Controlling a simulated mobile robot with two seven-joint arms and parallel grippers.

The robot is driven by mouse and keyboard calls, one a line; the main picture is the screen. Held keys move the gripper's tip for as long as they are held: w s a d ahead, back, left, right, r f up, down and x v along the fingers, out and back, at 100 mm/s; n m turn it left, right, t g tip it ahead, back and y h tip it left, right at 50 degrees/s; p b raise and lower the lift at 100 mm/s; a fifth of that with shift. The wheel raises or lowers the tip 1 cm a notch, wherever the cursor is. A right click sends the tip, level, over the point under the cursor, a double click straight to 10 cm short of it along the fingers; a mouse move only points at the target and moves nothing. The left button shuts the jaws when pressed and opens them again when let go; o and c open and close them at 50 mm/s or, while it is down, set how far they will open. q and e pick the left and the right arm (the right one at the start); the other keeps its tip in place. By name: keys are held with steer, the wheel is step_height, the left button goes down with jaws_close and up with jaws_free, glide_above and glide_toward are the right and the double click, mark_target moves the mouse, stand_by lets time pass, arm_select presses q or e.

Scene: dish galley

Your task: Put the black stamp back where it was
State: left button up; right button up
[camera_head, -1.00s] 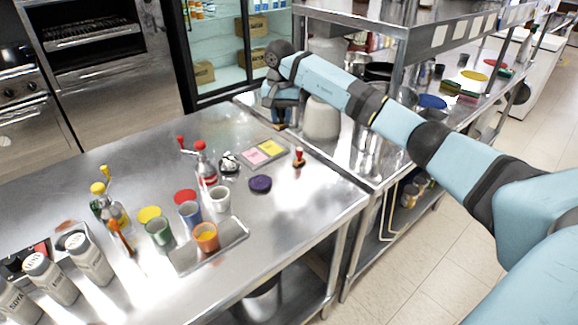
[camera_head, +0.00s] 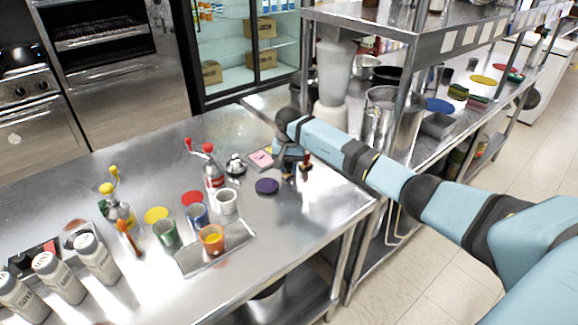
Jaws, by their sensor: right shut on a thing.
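My right gripper (camera_head: 287,168) reaches in from the right and points down over the steel table. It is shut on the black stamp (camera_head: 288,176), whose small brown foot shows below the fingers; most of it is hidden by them. The stamp is low, close to the table top; I cannot tell if it touches. Another stamp with a red handle (camera_head: 305,166) stands just right of the gripper, partly hidden. A dark purple round pad (camera_head: 266,186) lies to the left of the held stamp. My left gripper is not in view.
A pink and yellow note pad (camera_head: 261,160) lies behind the gripper, partly covered. A bell (camera_head: 236,166) and a red-topped bottle (camera_head: 213,175) stand left. Cups stand around a tray (camera_head: 240,238) nearer. The table (camera_head: 300,235) is clear at its front right.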

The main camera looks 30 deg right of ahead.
steer(key=shift+f+b, duration=0.15)
steer(key=shift+b, duration=0.15)
steer(key=o, duration=0.8)
steer(key=shift+r+p, duration=0.35)
steer(key=shift+r, duration=0.1)
step_height(320, 180, up, 11)
steer(key=shift+f+b, duration=0.2)
steer(key=shift+b, duration=0.25)
steer(key=shift+r, duration=0.5)
